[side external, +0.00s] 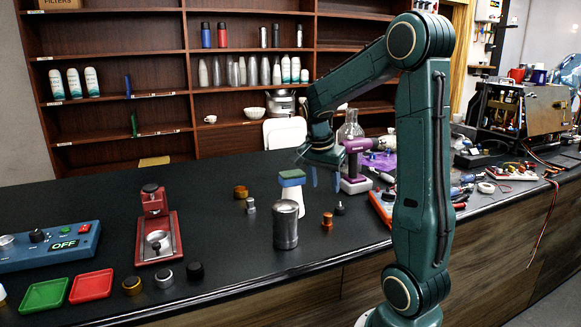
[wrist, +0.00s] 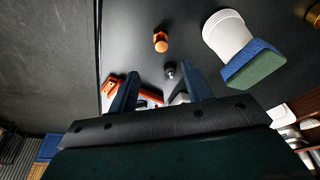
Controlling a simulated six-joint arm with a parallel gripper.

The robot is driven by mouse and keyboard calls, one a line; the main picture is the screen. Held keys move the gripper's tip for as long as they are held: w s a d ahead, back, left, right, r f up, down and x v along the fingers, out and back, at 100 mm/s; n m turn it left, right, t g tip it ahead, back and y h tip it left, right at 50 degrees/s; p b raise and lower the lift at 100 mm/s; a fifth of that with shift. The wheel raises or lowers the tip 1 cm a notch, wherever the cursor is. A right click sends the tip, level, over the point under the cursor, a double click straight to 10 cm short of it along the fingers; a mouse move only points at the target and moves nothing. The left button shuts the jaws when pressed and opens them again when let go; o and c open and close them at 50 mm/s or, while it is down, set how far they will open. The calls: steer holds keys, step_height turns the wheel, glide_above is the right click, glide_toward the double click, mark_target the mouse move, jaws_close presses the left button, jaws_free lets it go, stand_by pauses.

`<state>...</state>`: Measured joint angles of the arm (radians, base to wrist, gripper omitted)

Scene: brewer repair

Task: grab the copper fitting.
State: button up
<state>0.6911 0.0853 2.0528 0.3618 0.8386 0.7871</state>
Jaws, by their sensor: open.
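The copper fitting (side external: 327,220) stands on the dark counter near its front edge, right of a grey metal canister. It also shows in the wrist view (wrist: 160,42) as a small orange-copper piece, beyond my fingertips and apart from them. My gripper (side external: 325,180) is open and empty, above the counter and behind the fitting in the side view. In the wrist view my gripper (wrist: 160,82) has its two blue fingers spread apart, with a small black-topped fitting (wrist: 170,69) showing between them.
The grey canister (side external: 285,226) and a white container (wrist: 228,34) topped by a blue-green sponge (wrist: 250,66) stand close by. An orange-edged device (side external: 381,205) and a purple tool (side external: 355,160) lie to the right. The counter's front edge is near.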

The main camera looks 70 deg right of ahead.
glide_above(328, 214)
steer(key=a, duration=0.2)
step_height(328, 214, down, 6)
steer(key=shift+w+f, duration=0.15)
steer(key=shift+x, duration=2.6)
steer(key=shift+w, duration=0.1)
steer(key=shift+d, duration=0.1)
jaws_close()
step_height(328, 214, up, 20)
